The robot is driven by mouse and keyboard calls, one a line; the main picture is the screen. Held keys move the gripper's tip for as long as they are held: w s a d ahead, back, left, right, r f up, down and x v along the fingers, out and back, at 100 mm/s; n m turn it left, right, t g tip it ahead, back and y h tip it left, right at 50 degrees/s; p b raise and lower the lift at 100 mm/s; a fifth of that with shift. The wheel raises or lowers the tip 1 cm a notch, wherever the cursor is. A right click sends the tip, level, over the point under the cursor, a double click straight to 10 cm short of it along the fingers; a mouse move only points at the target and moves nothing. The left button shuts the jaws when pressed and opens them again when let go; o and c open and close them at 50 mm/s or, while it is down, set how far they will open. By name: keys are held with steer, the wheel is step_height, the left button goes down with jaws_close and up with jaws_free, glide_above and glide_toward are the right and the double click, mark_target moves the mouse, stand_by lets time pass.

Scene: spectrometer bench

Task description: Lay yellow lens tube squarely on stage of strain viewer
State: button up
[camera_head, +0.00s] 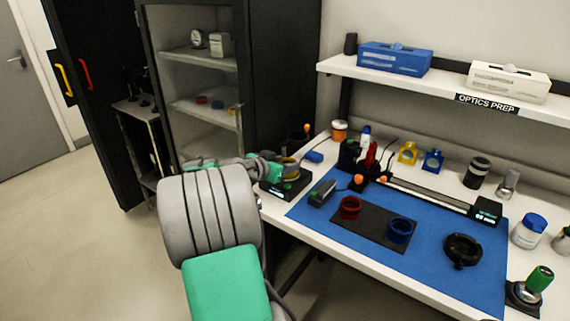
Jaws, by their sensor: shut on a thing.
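My gripper (278,168) is at the far end of my outstretched arm, over the left front corner of the bench. It is shut on a small ring-like piece with a yellow band, the yellow lens tube (290,162). The tube is small in view and partly hidden by the fingers. The strain viewer (286,186) appears to be the low black device with a small lit panel at the bench's left end, just below the tube. Whether the tube touches its stage, and whether it sits square, I cannot tell.
A dark pad (372,226) on the blue mat (455,283) bears a red ring (350,207) and a blue ring (399,230). A grey and black device (322,192) stands right of the viewer. A blue piece (313,157) lies behind it. An open cabinet (205,140) stands left.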

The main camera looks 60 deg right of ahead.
steer(key=o, duration=1.5)
steer(key=shift+c, duration=0.2)
steer(key=shift+a+r+p, duration=0.2)
steer(key=shift+r+p, duration=0.05)
steer(key=shift+p, duration=0.05)
steer(key=b+v, duration=0.1)
steer(key=v, duration=1.1)
steer(key=w+a+f+n+t+y, duration=0.2)
steer(key=w+a+f+n, duration=0.1)
steer(key=a, duration=0.5)
steer(key=w+a+f+n+t+y, duration=0.2)
steer(key=w+a+f+n+y, duration=0.15)
steer(key=a, duration=0.35)
steer(key=w+a+f+n+t+y, duration=0.2)
steer(key=w+a+f+n, duration=0.15)
steer(key=a, duration=0.45)
steer(key=s+a+f+n+y, duration=0.1)
steer(key=s+a+n+y, duration=0.1)
steer(key=a, duration=0.5)
steer(key=s+a+f+n+g+y, duration=0.1)
steer(key=s+a+f+n+y, duration=0.1)
steer(key=a, duration=0.5)
steer(key=s+a+f+n+y, duration=0.1)
steer(key=s+a+n+y, duration=0.1)
steer(key=s+a+n, duration=0.2)
steer(key=a+n, duration=0.2)
steer(key=a, duration=0.2)
steer(key=shift+f, duration=0.2)
